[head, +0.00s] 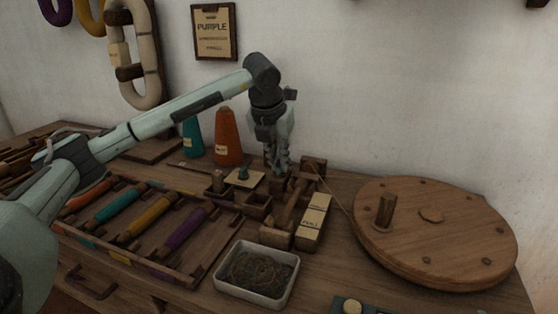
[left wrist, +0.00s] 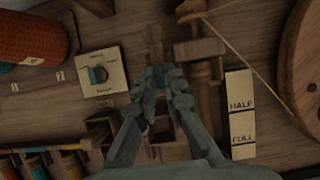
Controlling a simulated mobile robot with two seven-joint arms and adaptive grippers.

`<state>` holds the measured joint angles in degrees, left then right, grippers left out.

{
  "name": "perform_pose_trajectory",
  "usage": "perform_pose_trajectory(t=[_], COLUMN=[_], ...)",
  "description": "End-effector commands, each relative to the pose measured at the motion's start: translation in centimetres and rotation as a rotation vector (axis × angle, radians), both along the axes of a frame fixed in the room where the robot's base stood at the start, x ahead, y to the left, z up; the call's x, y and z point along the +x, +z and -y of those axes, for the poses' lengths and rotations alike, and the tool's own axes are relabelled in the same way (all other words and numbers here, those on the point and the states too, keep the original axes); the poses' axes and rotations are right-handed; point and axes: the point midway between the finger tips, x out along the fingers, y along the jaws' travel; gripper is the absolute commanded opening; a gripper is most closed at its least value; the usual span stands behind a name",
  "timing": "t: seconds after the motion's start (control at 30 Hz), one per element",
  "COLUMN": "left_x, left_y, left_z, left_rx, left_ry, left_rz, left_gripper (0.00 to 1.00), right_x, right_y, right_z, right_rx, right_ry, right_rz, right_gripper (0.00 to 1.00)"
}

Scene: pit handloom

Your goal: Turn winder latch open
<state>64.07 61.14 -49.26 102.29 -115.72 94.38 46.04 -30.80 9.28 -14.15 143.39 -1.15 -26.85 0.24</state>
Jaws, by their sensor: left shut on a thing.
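The wooden winder (head: 292,205) stands on the bench, left of the large round wheel, with its spindle and frame also in the left wrist view (left wrist: 200,50). My left gripper (head: 278,168) points down at the winder's back left side. In the left wrist view, its fingertips (left wrist: 166,80) are close together, just left of the spindle, shut on a small part that I take for the winder latch. The fingers hide most of that part, so its angle cannot be told. My right gripper is not in view.
A wooden wheel (head: 430,235) with a peg stands right, joined to the winder by a cord. A HALF/FULL block (head: 314,222) is beside the winder.

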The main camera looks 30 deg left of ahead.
Motion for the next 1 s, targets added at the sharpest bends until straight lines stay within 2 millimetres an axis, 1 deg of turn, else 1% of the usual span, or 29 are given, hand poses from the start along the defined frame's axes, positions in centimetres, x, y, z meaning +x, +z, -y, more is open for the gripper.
perform_pose_trajectory(t=[0.03,0.07,0.2,0.47,0.57,0.67,0.73,1.0], left_x=[0.1,0.1,0.0,0.0,-0.1,-0.5,-1.0,-3.1], left_y=[0.1,0.1,0.0,0.0,0.5,1.6,2.8,8.2], left_z=[0.0,0.0,0.0,0.0,0.0,0.1,0.3,0.9], left_rx=[-0.001,-0.001,-0.001,0.000,0.000,0.000,-0.001,-0.001], left_ry=[0.001,0.001,0.001,0.000,0.000,0.001,-0.001,-0.001], left_rz=[0.002,0.002,0.002,0.001,0.002,0.005,0.005,0.006], left_gripper=[0.00,0.13,0.30,0.30,0.30,0.30,0.30,0.30], right_x=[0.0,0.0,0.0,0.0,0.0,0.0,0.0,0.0], right_y=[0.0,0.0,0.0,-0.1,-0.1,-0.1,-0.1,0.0], right_z=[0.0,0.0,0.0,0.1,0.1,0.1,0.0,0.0], right_rx=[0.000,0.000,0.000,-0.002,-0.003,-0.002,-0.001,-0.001], right_ry=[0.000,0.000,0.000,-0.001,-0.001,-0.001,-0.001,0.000], right_rz=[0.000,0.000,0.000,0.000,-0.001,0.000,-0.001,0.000], right_gripper=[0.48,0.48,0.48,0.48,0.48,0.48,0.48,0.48])
